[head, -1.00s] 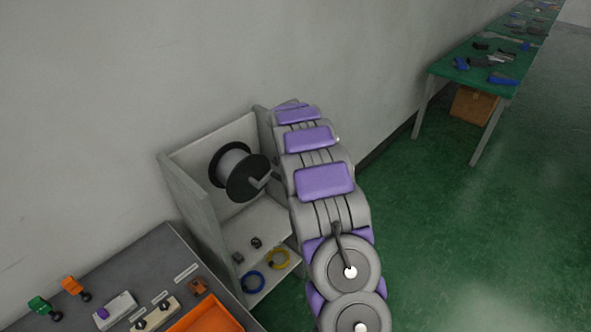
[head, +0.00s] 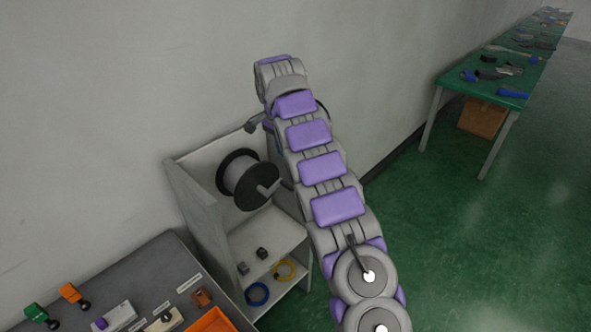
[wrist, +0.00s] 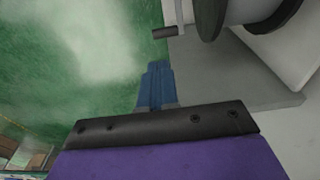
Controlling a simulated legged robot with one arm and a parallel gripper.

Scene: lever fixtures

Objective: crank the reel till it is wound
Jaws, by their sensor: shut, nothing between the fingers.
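The reel (head: 247,180) is a pale drum between two dark flanges, mounted inside a grey open cabinet. Its crank arm (head: 268,188) shows on the near flange in the head view. In the wrist view, the reel (wrist: 245,10) is at the top right, and the dark crank handle (wrist: 165,32) sticks out to its left. My gripper (wrist: 157,68) has blue fingers, which are shut and empty. The fingertips point toward the handle and are apart from it in the picture. In the head view, my arm hides the cabinet's right side, and the fingers are not clearly seen.
A dark bench (head: 150,262) with levers and an orange tray (head: 212,320) stands at the lower left. A green table (head: 508,88) stands at the far right. Open green floor lies right of my arm.

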